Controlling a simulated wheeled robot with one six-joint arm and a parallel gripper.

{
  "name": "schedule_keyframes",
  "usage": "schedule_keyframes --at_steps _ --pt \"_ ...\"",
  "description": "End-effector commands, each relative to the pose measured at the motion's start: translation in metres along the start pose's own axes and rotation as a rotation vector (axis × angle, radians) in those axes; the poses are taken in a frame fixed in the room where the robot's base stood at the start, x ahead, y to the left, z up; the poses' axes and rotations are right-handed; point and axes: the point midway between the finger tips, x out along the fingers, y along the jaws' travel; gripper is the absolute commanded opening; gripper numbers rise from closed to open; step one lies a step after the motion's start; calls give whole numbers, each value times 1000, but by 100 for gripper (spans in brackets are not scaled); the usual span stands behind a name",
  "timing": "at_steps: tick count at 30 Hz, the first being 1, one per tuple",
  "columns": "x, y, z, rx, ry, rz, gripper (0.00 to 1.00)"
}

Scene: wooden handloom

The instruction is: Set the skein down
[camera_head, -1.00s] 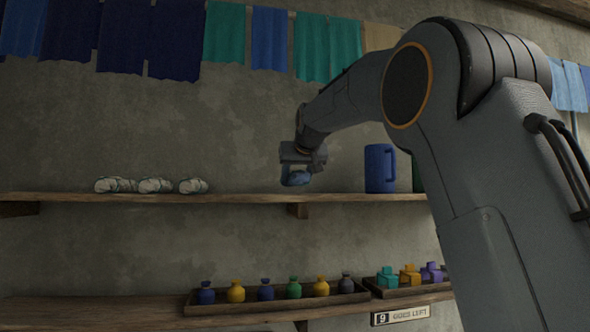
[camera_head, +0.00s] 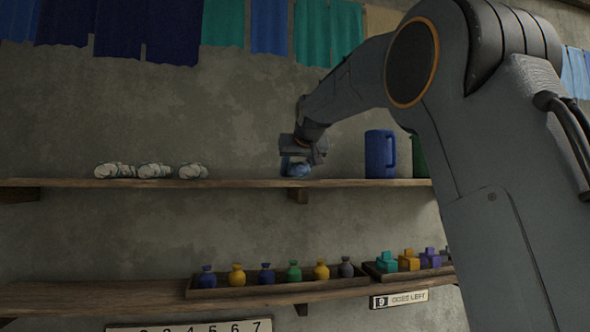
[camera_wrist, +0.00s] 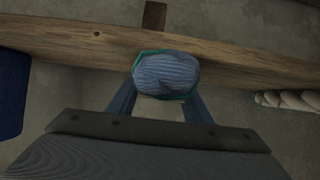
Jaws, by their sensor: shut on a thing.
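A blue skein (camera_head: 297,168) with a teal tie is held by my gripper (camera_head: 295,160) just above or at the upper wooden shelf (camera_head: 240,182); I cannot tell whether it touches. In the wrist view the skein (camera_wrist: 165,75) sits between the two fingers of my gripper (camera_wrist: 163,98), which are shut on it. The shelf board (camera_wrist: 60,38) runs behind and beneath it there. Several pale skeins (camera_head: 150,170) lie on the same shelf to the left.
A blue jug (camera_head: 380,154) and a green container (camera_head: 418,157) stand on the shelf to the right. The shelf is clear between the pale skeins and my gripper. Small bottles (camera_head: 293,271) stand in a tray on the lower shelf. Cloths (camera_head: 225,22) hang above.

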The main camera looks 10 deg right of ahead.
Motion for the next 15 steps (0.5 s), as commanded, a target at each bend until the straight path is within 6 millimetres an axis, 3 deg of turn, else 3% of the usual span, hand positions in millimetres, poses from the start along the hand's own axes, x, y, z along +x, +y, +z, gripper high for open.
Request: schedule_keyframes --at_steps 11,12,15 --pt "3 0 6 0 1 0 15" --pt "3 0 6 0 1 0 50" --pt "3 0 5 0 1 0 67"
